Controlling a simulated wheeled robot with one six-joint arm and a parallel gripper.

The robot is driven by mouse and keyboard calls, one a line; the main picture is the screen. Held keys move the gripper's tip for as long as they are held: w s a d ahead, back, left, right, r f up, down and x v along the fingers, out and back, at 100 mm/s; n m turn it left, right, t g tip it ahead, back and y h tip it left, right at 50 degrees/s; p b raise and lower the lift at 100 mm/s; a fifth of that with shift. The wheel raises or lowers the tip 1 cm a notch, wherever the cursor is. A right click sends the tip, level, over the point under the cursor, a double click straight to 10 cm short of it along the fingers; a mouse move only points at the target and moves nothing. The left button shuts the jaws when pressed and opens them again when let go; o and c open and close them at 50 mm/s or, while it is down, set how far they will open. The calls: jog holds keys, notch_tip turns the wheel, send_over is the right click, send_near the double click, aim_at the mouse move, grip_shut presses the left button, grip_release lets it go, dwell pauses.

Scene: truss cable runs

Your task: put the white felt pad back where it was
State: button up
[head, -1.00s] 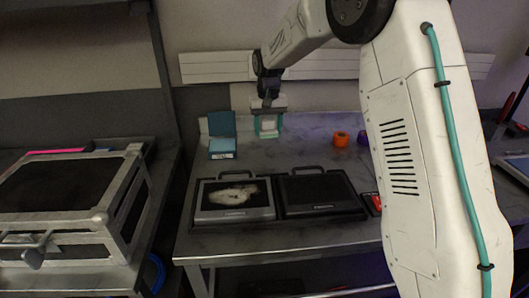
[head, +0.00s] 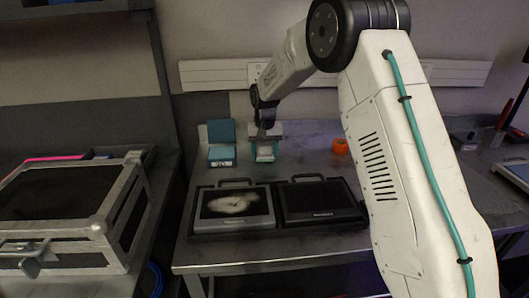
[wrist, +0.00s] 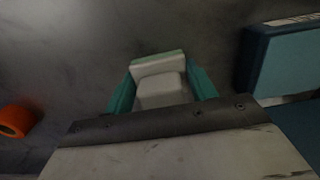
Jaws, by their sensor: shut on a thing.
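My gripper (head: 265,154) is at the back of the grey bench, just right of the open blue box. In the wrist view its teal fingers (wrist: 162,92) close on the sides of a pale white block-like thing, which I take for the white felt pad (wrist: 160,84). The pad's far edge looks greenish. In the head view the pad (head: 265,150) is a small pale patch between the fingers. I cannot tell whether it touches the bench. The blue box (head: 222,155) has its lid upright; it also shows in the wrist view (wrist: 285,62).
Two dark cases with handles, the left one (head: 233,222) and the right one (head: 318,215), lie in front of my gripper. An orange roll (head: 340,146) stands to its right, also in the wrist view (wrist: 16,121). Bare bench lies around the gripper.

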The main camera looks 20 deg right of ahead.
jog(key=o, duration=1)
jog(key=shift+f, duration=0.1)
jog(key=shift+c, duration=0.2)
